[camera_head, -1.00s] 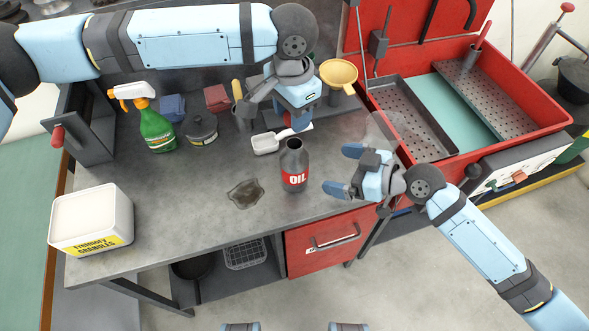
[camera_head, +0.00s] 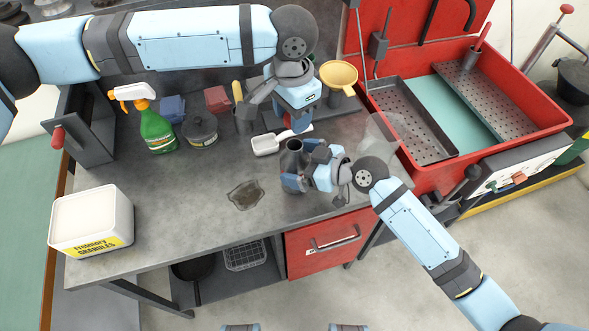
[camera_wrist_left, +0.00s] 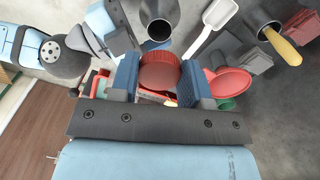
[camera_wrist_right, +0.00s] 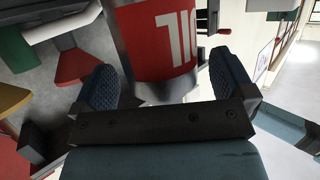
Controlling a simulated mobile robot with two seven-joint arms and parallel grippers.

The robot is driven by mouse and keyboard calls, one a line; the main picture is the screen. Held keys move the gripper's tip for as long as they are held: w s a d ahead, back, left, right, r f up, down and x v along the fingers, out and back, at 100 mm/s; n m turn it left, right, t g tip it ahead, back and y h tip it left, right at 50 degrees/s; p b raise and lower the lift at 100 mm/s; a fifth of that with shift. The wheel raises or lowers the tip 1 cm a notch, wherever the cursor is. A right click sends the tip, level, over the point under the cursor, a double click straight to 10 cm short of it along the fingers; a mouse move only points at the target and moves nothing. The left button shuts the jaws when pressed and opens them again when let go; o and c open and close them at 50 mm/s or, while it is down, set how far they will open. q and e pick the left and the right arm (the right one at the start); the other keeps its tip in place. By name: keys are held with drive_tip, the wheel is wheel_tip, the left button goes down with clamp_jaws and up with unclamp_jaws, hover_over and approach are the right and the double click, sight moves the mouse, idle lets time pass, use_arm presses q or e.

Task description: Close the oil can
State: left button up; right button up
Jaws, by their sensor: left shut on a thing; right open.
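The oil can (camera_head: 292,149) is a dark bottle with a red label, upright on the workbench. Its mouth shows open and uncapped in the left wrist view (camera_wrist_left: 160,28). My left gripper (camera_head: 303,124) hangs above and behind the can; in the left wrist view it is shut on a round red cap (camera_wrist_left: 159,71). My right gripper (camera_head: 298,166) is at the can's body, with its fingers open on either side. In the right wrist view the can with its red label (camera_wrist_right: 167,45) stands between the open fingers, with gaps showing.
A white scoop (camera_head: 266,144) lies behind the can. An oil puddle (camera_head: 245,195) is left of it. A yellow funnel (camera_head: 339,74) and a red parts washer (camera_head: 515,145) are to the right. A spray bottle (camera_head: 157,132) and a granules tub (camera_head: 91,218) stand left.

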sight(292, 140)
drive_tip(key=shift+x, duration=0.85)
drive_tip(key=c, duration=1.4)
use_arm(q)
drive_tip(key=shift+f, duration=2.5)
use_arm(e)
drive_tip(key=shift+o, duration=0.2)
use_arm(q)
drive_tip(key=shift+f, duration=0.9)
drive_tip(key=shift+f, duration=0.25)
drive_tip(key=shift+s+a+f, duration=0.1)
drive_tip(key=shift+f, duration=0.3)
use_arm(e)
drive_tip(key=shift+s+r, duration=0.1)
